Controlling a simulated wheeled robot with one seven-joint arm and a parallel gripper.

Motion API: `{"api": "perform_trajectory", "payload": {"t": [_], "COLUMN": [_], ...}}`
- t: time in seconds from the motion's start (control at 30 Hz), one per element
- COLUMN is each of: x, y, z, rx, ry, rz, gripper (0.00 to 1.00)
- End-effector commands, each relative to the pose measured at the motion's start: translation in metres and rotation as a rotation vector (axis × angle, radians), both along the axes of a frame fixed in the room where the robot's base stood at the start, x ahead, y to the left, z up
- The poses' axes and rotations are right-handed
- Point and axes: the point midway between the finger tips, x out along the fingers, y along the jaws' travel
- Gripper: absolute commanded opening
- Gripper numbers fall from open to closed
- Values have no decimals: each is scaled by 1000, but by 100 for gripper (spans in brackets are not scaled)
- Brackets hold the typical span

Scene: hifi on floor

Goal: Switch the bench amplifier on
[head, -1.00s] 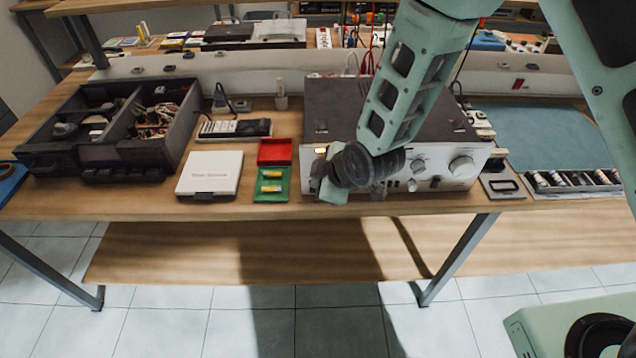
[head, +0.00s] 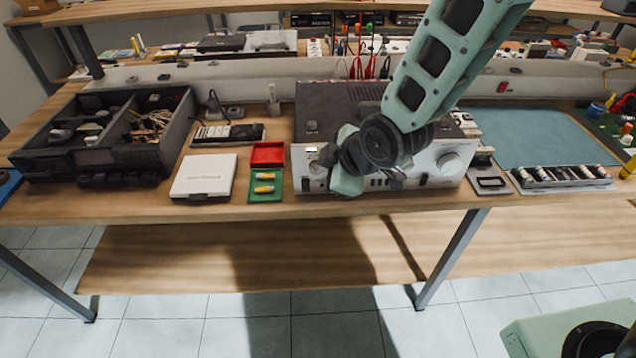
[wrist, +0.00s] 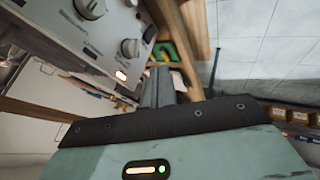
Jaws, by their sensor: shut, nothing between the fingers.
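The bench amplifier (head: 330,95) stands on the bench, with a dark vented top and a silver front with knobs. Its front panel (wrist: 70,30) fills the upper left of the wrist view. A small bright, warm-coloured rectangle (wrist: 121,76) sits on the panel near a knob; it also shows at the panel's upper left in the head view (head: 311,149). I cannot tell whether it is lit. My gripper (head: 325,160) is in front of the panel's left part and hides some of it. In the wrist view its fingers (wrist: 159,86) are together and empty, close beside the rectangle. Contact is unclear.
Left of the amplifier are a green tray (head: 265,196) with yellow pieces, a red bin (head: 267,154), a white box (head: 204,175) and a dark divided case (head: 85,160). A small meter-like block (head: 490,184) and a battery rack (head: 562,178) lie to the right.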

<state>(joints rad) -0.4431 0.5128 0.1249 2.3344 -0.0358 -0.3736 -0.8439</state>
Motion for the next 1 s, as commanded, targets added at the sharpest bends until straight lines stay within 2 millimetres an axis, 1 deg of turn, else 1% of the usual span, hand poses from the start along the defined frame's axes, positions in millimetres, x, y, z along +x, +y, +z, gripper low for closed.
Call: {"api": "perform_trajectory", "payload": {"t": [0.1, 0.23, 0.8, 0.87, 0.93, 0.97, 1.0], "x": [-3, -6, -7, -14, -31, -41, -57], "y": [-5, -8, -8, -9, -11, -13, -16], "z": [11, 17, 19, 24, 32, 37, 44], "rx": [0, 0, 0, 4, 12, 15, 16], "ry": [-1, 0, 4, 33, 98, 136, 196], "rz": [-2, 1, -2, -22, -69, -97, -142], "gripper": [0, 0, 0, 0, 0, 0, 0]}}
